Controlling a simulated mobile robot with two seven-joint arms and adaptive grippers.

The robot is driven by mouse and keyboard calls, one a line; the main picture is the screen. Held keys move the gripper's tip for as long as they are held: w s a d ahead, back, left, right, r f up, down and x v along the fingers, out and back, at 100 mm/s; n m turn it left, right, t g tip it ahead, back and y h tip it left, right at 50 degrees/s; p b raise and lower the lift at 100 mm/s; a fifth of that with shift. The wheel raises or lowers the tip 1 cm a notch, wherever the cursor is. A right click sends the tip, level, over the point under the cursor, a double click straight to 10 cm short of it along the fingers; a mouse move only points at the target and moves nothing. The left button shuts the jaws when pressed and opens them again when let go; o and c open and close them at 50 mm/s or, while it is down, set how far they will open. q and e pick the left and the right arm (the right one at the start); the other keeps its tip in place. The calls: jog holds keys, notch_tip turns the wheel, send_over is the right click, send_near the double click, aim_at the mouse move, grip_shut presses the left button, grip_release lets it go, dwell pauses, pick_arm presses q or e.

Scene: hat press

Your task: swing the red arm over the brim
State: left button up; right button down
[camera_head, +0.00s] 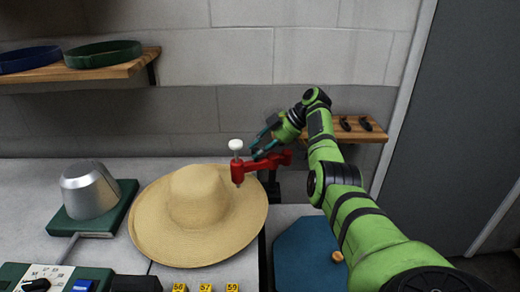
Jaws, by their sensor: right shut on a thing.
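A straw hat (200,215) with a wide brim lies on the grey bench, crown up. The red arm (268,162) extends from a dark post (272,188) at the hat's right and its left end is above the back right part of the brim. A white knob (235,145) stands on a thin rod at that left end. My right gripper (262,145), with teal fingers, is shut on the red arm near its middle. Whether the arm's tip touches the straw is hard to tell. My left gripper is not in view.
A metal dome on a green base (90,192) stands left of the hat. Yellow number tags (205,288) and a control panel (50,277) line the front. A blue mat (305,255) lies at right. Shelves (100,68) hang on the wall.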

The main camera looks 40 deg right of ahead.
jog(key=shift+w+r, duration=0.2)
jog(key=shift+r, duration=0.2)
jog(key=c, duration=1)
grip_release()
jog(key=shift+s+a, duration=0.1)
jog(key=shift+a, duration=0.1)
jog(key=shift+f, duration=0.1)
jog(key=shift+s+d+r, duration=0.2)
jog(key=shift+d+r, duration=0.05)
jog(key=shift+d, duration=0.1)
jog(key=v, duration=1.1)
jog(key=shift+s+r, duration=0.15)
jog(key=shift+r, duration=0.05)
jog(key=shift+a, duration=0.1)
